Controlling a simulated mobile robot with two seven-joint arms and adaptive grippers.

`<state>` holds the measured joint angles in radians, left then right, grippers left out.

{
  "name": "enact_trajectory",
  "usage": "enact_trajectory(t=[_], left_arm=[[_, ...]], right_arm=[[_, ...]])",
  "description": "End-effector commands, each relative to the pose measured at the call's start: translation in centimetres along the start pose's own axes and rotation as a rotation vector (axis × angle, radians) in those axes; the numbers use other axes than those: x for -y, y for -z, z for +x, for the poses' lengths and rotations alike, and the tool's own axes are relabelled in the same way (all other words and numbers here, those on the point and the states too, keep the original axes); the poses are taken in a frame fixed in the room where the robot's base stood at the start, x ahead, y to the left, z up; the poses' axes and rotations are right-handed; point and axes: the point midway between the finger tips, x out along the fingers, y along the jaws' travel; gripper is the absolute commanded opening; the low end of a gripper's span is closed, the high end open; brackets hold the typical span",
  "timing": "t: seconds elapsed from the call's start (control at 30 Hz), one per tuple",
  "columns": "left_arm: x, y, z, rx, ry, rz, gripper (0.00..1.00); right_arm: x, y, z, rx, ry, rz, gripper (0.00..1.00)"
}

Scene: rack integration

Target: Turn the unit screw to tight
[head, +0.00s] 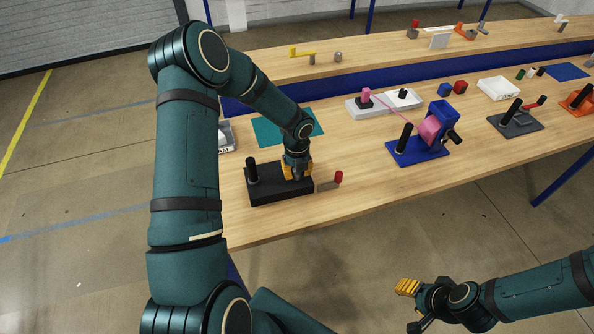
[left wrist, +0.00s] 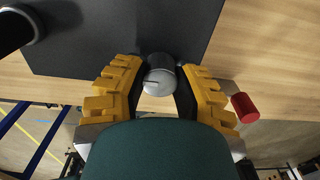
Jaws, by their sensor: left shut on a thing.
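The unit is a flat black block (head: 265,190) near the table's front edge, with an upright black handle (head: 252,170) at its left end. In the left wrist view the round grey screw head (left wrist: 160,78), with a dark slot line, stands on the black top. My left gripper (head: 296,172) points down over the block's right part. Its yellow-padded fingers (left wrist: 158,88) are shut on the screw from both sides. The screw is hidden by the gripper in the head view. My right gripper (head: 411,306) is open and empty, off the table's front.
A red knob (head: 339,177) on a grey piece is close right of the block. A teal mat (head: 268,132) lies behind. A blue stand with a pink part (head: 430,130) and a white-grey tray (head: 372,108) are farther right.

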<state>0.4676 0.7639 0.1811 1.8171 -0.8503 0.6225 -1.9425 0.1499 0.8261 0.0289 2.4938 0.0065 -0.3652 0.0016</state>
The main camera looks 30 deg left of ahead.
Motion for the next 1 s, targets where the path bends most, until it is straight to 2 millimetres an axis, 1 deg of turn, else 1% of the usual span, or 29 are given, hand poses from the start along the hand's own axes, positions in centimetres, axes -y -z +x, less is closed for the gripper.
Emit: enact_trajectory(t=[0.17, 0.2, 0.27, 0.57, 0.67, 0.77, 0.87, 1.0], left_arm=[[-0.1, 0.1, 0.1, -0.002, -0.001, -0.001, 0.00], [-0.1, 0.1, 0.1, -0.002, -0.001, -0.001, 0.41], [-0.1, 0.0, 0.1, -0.001, -0.001, -0.001, 0.62], [0.0, 0.0, 0.0, 0.000, 0.000, -0.002, 0.63], [0.0, 0.0, -0.4, 0.001, 0.000, -0.002, 0.63], [0.0, -0.1, -1.6, 0.002, 0.001, -0.003, 0.63], [0.0, -0.1, -3.5, 0.004, 0.001, -0.003, 0.63], [0.0, -0.1, -6.4, 0.003, 0.002, -0.004, 0.63]], right_arm=[[0.0, 0.0, 0.0, 0.000, 0.000, 0.000, 0.47], [0.0, 0.0, 0.0, 0.000, 0.000, 0.000, 0.47], [0.0, 0.0, 0.0, 0.000, 0.000, 0.000, 0.47], [0.0, 0.0, 0.0, -0.001, 0.000, 0.000, 0.47], [0.0, 0.0, 0.0, -0.001, 0.000, 0.000, 0.47], [0.0, 0.0, 0.0, -0.001, 0.000, 0.000, 0.47], [0.0, 0.0, 0.0, 0.000, 0.000, 0.000, 0.47], [0.0, 0.0, 0.0, 0.000, 0.000, 0.000, 0.47]])
